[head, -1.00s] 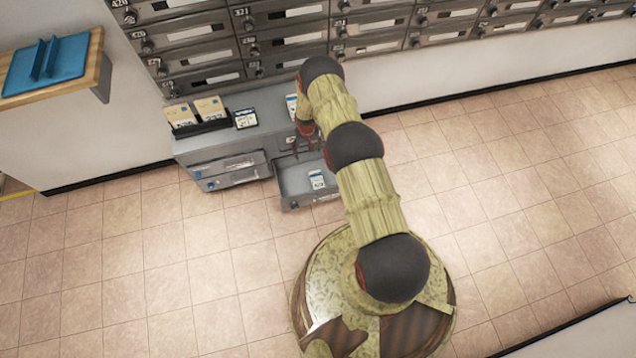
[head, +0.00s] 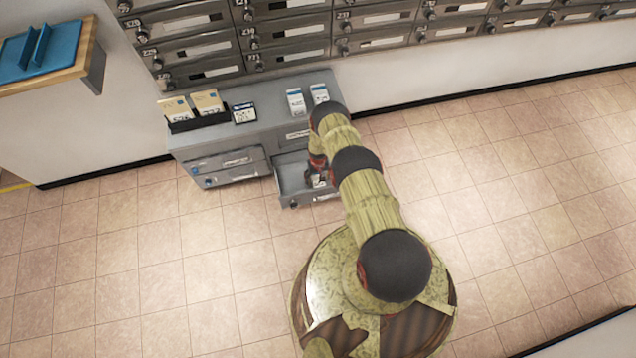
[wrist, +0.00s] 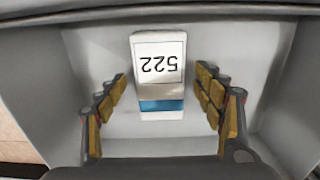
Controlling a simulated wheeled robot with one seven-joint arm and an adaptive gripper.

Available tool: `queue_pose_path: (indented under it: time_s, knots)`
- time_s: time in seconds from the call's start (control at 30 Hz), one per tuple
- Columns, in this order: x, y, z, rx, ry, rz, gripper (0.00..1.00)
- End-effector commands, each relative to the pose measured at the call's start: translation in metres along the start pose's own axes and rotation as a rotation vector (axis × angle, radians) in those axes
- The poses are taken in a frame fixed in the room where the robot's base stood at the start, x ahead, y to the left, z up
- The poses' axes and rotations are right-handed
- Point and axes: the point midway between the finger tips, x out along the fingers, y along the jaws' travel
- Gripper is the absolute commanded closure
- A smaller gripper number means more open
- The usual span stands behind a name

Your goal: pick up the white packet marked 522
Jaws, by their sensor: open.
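The white packet marked 522 (wrist: 160,75) lies in the open drawer (wrist: 200,150), with a blue band at its lower end and its number upside down in the wrist view. My gripper (wrist: 161,95) is open, with one finger on each side of the packet and a visible gap on both sides. In the head view my gripper (head: 317,178) is down at the open drawer (head: 292,180) and hides most of the packet.
The grey cabinet (head: 215,150) carries a black holder (head: 198,124) with tan packets, a dark-framed packet (head: 244,113) and two white packets (head: 296,102). Mailboxes (head: 285,30) line the wall behind. The drawer walls stand close around my gripper. Tiled floor is clear to the left.

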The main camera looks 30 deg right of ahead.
Motion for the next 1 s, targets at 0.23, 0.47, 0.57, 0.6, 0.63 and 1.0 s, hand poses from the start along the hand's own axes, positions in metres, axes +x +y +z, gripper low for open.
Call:
queue_pose_path:
  time_s: [0.23, 0.47, 0.57, 0.6, 0.63, 1.0]
  knots:
    - [0.0112, 0.0004, -0.0019, 0.001, 0.003, 0.001, 0.32]
    - [0.0106, 0.0004, -0.0019, 0.001, 0.003, 0.001, 0.38]
    - [0.0106, 0.0004, -0.0019, 0.001, 0.003, 0.001, 0.43]
    - [0.0106, 0.0003, -0.0018, 0.001, 0.003, 0.001, 0.45]
    - [0.0106, 0.0003, -0.0018, 0.001, 0.003, 0.001, 0.47]
    - [0.0106, 0.0004, -0.0019, 0.001, 0.003, 0.001, 0.68]
